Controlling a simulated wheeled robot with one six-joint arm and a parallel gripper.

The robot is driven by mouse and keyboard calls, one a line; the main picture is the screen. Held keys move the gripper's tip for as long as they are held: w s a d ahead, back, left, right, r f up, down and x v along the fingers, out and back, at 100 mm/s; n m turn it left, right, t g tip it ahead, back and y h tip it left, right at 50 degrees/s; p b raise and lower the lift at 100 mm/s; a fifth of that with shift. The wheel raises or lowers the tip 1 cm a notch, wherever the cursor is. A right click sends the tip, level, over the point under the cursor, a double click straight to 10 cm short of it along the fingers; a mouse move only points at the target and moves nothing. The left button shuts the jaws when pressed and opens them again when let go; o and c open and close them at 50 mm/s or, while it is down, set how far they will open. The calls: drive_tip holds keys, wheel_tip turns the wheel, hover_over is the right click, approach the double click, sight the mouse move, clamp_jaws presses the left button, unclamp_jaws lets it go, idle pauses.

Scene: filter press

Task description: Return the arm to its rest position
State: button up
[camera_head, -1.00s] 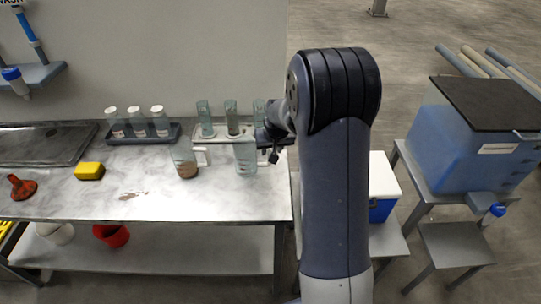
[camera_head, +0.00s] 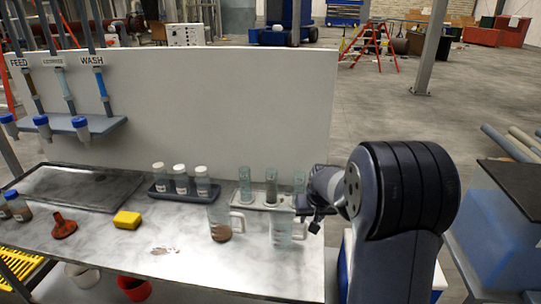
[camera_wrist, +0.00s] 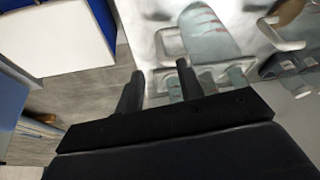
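My gripper (camera_head: 318,222) is at the right end of the white-topped bench, just right of a clear beaker with a handle (camera_head: 282,232). In the wrist view my gripper (camera_wrist: 160,85) has its two dark fingers apart, with no object clearly held between them. A clear handled beaker with red marks (camera_wrist: 212,35) lies beyond the fingertips there. My arm rises at the right of the head view and bends back toward the bench. The gripper's fingertips are partly hidden in the head view.
A second beaker with brown contents (camera_head: 220,228), a rack of tubes (camera_head: 270,196) and a rack of white-capped bottles (camera_head: 182,188) stand close by. A yellow sponge (camera_head: 127,220) and red funnel (camera_head: 64,226) lie left. A blue tank (camera_head: 490,225) stands right.

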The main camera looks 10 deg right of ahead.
sight(306, 230)
drive_tip(key=p+x, duration=0.1)
drive_tip(key=x, duration=0.9)
drive_tip(key=shift+w+f+p, duration=0.1)
drive_tip(key=shift+f+p, duration=0.1)
drive_tip(key=shift+p, duration=0.15)
drive_tip(key=shift+w+f, duration=0.15)
drive_tip(key=shift+f, duration=0.45)
drive_tip(key=shift+r, duration=0.25)
drive_tip(key=shift+a, duration=0.1)
